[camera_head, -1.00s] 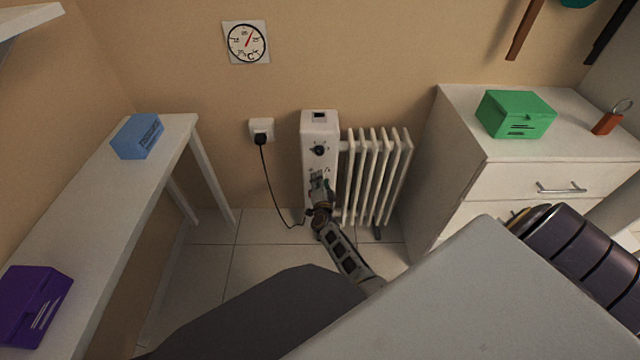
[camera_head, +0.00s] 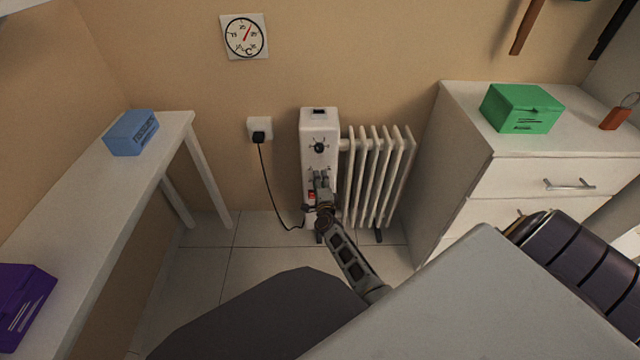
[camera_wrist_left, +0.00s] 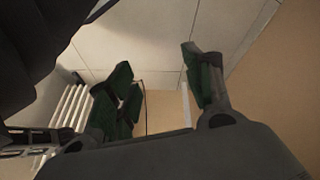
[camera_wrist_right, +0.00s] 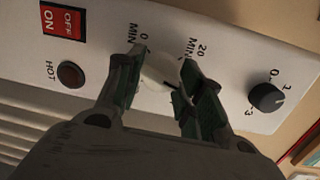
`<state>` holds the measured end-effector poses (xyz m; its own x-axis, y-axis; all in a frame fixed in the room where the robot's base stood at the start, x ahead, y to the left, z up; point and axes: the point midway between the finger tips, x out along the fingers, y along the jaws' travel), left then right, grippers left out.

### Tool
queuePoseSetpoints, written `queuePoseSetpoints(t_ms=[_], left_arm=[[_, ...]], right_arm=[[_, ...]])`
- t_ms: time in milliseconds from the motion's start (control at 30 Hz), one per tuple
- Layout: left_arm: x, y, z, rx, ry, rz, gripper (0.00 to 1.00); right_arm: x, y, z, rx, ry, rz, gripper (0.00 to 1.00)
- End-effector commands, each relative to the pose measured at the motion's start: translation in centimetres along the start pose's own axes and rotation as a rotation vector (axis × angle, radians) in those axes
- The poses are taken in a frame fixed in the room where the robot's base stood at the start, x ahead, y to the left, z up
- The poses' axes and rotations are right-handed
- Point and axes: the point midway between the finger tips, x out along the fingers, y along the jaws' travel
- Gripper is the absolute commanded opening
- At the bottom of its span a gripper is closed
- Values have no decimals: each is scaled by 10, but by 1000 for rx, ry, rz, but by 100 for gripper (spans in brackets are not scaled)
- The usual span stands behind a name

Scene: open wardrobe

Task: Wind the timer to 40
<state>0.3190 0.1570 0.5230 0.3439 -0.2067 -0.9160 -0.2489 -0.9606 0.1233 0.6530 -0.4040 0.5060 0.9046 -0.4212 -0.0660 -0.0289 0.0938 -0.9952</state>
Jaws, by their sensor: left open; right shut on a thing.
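The heater (camera_head: 319,128) is white and stands against the wall. Its timer knob (camera_wrist_right: 163,68) is a pale round dial with a dark mark, seen in the right wrist view beside the labels "0 MIN" and "20 MIN". My right gripper (camera_wrist_right: 157,88) is shut on this knob, a finger on either side; its fingers cover part of the scale, so I cannot read the setting. In the head view the right gripper (camera_head: 320,180) is at the lower heater panel and hides the knob. My left gripper (camera_wrist_left: 162,90) is open and empty in the left wrist view.
A red ON/OFF switch (camera_wrist_right: 63,20), a HOT lamp (camera_wrist_right: 70,74) and a black 0-3 knob (camera_wrist_right: 266,97) lie near the timer. A cord runs from the wall socket (camera_head: 259,124). A desk (camera_head: 168,137) stands left, a drawer cabinet (camera_head: 520,170) right.

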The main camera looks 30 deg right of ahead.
Motion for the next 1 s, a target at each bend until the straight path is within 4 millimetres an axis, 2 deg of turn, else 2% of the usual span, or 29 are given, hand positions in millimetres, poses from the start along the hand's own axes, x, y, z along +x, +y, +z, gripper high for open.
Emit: queuePoseSetpoints(t_ms=[200,600,800,1000], left_arm=[[37,4,9,-19,54,34,51],[97,8,25,-71,172,88,51],[117,9,31,-96,218,104,51],[122,9,32,-92,225,112,51]], right_arm=[[1,2,1,148,-14,-19,14],[1,3,0,419,-32,-49,14],[1,2,-1,524,-39,-61,14],[1,2,-1,587,-43,-67,14]])
